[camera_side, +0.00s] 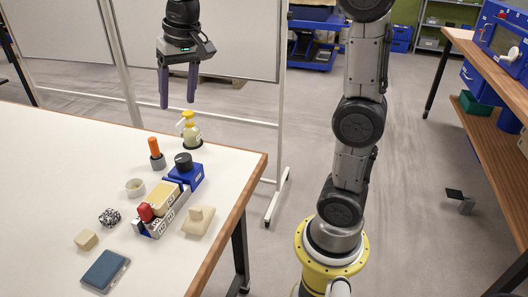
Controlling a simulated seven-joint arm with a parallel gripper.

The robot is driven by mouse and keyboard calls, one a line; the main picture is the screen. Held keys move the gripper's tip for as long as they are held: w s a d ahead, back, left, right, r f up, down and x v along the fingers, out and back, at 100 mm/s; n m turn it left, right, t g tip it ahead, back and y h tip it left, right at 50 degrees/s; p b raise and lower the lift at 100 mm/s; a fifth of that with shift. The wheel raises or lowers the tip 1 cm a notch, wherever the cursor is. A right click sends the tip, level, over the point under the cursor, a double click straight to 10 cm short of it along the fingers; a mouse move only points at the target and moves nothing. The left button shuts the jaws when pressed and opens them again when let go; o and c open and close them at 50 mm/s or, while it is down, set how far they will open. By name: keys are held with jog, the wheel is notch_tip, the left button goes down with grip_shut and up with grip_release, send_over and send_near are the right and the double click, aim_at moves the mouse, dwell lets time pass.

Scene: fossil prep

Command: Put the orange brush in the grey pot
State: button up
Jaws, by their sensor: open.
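The orange brush (154,146) stands upright on the white table, with its orange handle showing. Its lower end is inside the small grey pot (158,163), so the bristles are hidden. My gripper (178,105) hangs above the far part of the table, pointing down. Its two dark fingers are apart with nothing between them. It is well above the brush and pot and touches neither.
A yellow-topped bottle (190,130) stands behind the pot. A pale cup (135,187), a blue block (188,176) with a black knob, a grey rack with yellow and red items, a beige piece (199,220), a speckled rock (110,217) and a blue box (105,270) lie nearer. The table's left is clear.

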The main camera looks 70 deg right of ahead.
jog(key=s+a+f+n+t, duration=0.1)
jog(key=s+a+f+n, duration=0.1)
jog(key=s, duration=0.8)
jog(key=s+a+f+n+t, duration=0.1)
jog(key=s+f+n, duration=0.3)
jog(key=s, duration=0.6)
notch_tip(320, 180, down, 2)
jog(key=shift+s+a+f+t, duration=0.1)
jog(key=shift+s+a+t, duration=0.2)
jog(key=shift+a+t, duration=0.1)
